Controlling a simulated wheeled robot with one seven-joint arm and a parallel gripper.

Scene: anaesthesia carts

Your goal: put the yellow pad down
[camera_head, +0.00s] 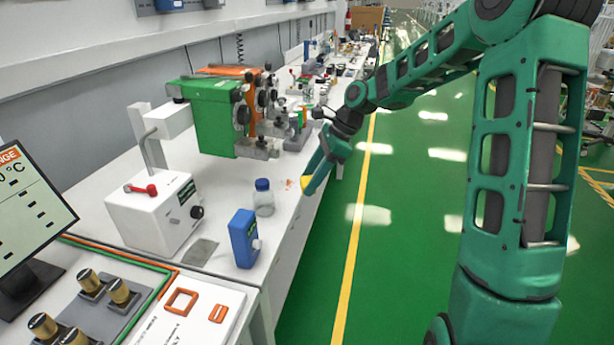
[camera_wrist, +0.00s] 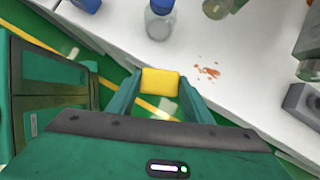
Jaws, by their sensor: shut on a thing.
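My gripper (camera_head: 318,172) is shut on the yellow pad (camera_wrist: 161,81), which sits between the two fingertips in the wrist view. In the head view the yellow pad (camera_head: 309,185) shows at the tip of my gripper, near the bench's front edge. In the wrist view a strip of green floor shows around the pad, with the white bench top (camera_wrist: 240,88) beyond it. Orange-red spots (camera_wrist: 207,71) lie on the bench just beyond the pad. How far the pad is above the bench is hard to tell.
A clear bottle with a blue cap (camera_head: 263,198) stands on the bench left of my gripper. A blue box-shaped device (camera_head: 244,239) stands nearer. A green and orange machine (camera_head: 212,112) and a white box with a red handle (camera_head: 154,210) stand farther left.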

